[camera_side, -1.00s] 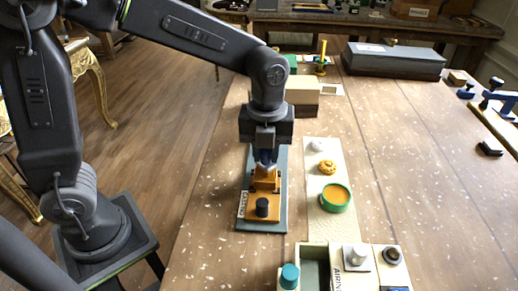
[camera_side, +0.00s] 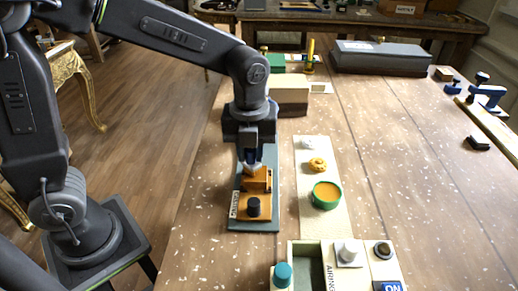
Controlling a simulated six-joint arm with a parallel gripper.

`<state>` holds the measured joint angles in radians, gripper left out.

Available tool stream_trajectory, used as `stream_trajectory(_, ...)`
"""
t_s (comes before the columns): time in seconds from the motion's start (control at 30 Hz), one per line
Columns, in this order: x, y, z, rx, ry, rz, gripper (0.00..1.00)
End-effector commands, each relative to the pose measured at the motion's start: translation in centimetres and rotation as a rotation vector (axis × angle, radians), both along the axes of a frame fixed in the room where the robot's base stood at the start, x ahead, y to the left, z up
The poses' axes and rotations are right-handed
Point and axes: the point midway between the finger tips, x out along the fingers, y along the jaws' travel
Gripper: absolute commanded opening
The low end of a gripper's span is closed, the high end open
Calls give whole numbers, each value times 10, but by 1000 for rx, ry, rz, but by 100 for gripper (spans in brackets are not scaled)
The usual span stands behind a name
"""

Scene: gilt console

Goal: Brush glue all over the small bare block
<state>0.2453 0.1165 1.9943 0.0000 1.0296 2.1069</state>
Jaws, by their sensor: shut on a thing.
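My gripper (camera_side: 252,158) points down over the back part of a grey-blue board (camera_side: 265,225). Just below stands an orange-brown wooden block (camera_side: 258,183) on an orange base with a black knob (camera_side: 253,206). The tip is close to the block's top; I cannot tell if they touch. A green round dish (camera_side: 327,203) with orange contents sits to the right. I see no glue coat clearly.
A pale strip (camera_side: 312,225) carries the dish, an orange ring (camera_side: 318,164) and a small white piece (camera_side: 308,143). A tan block (camera_side: 288,95) stands behind. The table's right middle is clear.

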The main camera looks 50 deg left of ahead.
Motion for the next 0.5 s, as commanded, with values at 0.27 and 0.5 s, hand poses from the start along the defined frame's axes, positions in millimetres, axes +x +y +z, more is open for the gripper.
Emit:
stream_trajectory(0.27, -10, 10, 2, 1, 1, 0, 2)
stream_trajectory(0.5, -10, 9, 21, 0, 0, 0, 2)
